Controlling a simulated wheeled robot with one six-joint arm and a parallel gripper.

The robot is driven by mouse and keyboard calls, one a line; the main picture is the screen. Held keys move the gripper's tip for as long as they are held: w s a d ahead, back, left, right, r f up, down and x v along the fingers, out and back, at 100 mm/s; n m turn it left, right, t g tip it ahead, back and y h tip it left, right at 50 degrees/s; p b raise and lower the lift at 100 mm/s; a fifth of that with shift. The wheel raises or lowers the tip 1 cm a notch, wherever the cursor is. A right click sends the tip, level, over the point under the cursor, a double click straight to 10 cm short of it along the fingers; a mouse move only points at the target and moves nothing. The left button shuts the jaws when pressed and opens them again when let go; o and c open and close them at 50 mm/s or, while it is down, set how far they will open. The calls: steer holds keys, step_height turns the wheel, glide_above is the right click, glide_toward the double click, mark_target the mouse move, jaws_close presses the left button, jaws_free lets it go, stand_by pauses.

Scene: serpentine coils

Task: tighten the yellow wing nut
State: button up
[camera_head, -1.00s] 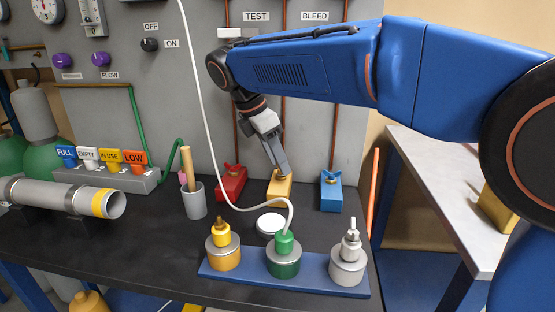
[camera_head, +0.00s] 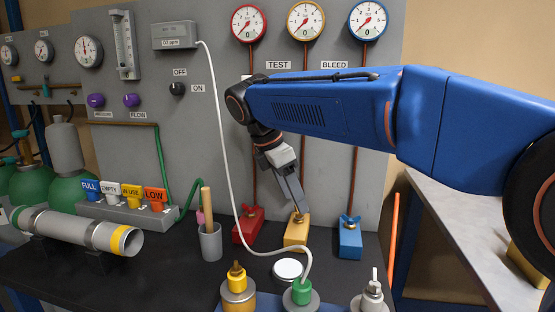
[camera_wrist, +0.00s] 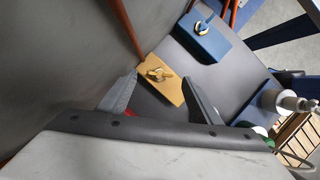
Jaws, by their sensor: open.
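The yellow wing nut (camera_wrist: 158,74) sits on top of a yellow block (camera_wrist: 169,90) in the wrist view. In the head view the yellow block (camera_head: 297,234) stands at the back of the black bench, between the red and blue blocks, and my gripper (camera_head: 297,207) is above it, largely covering the nut. In the wrist view my gripper (camera_wrist: 160,92) is open, with one finger to each side of the yellow block. The nut lies between and beyond the fingertips; I cannot tell whether either finger touches it.
A red block (camera_head: 247,227) and a blue block (camera_head: 350,240) with wing nuts flank the yellow one. A white cable (camera_head: 232,160) hangs just left and in front. A white lid (camera_head: 288,269) and several capped cylinders stand nearer. Gauges, one a yellow-rimmed gauge (camera_head: 306,20), top the panel.

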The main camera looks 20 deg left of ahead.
steer(key=v, duration=1.5)
steer(key=shift+r, duration=0.1)
steer(key=shift+c, duration=0.6)
steer(key=c, duration=0.5)
steer(key=shift+w+d, duration=0.1)
steer(key=shift+d, duration=0.1)
steer(key=shift+c, duration=1.4)
steer(key=s+d+m+y, duration=0.1)
steer(key=d+m+y, duration=0.7)
steer(key=m, duration=1)
steer(key=shift+t+h, duration=0.4)
steer(key=shift+h, duration=0.5)
steer(key=x, duration=0.5)
steer(key=d+x, duration=0.1)
steer(key=x, duration=0.5)
steer(key=d+x, duration=0.1)
steer(key=x, duration=0.5)
steer(key=shift+s+d+f, duration=0.1)
steer(key=shift+s+f, duration=0.1)
steer(key=shift+f, duration=0.1)
jaws_close()
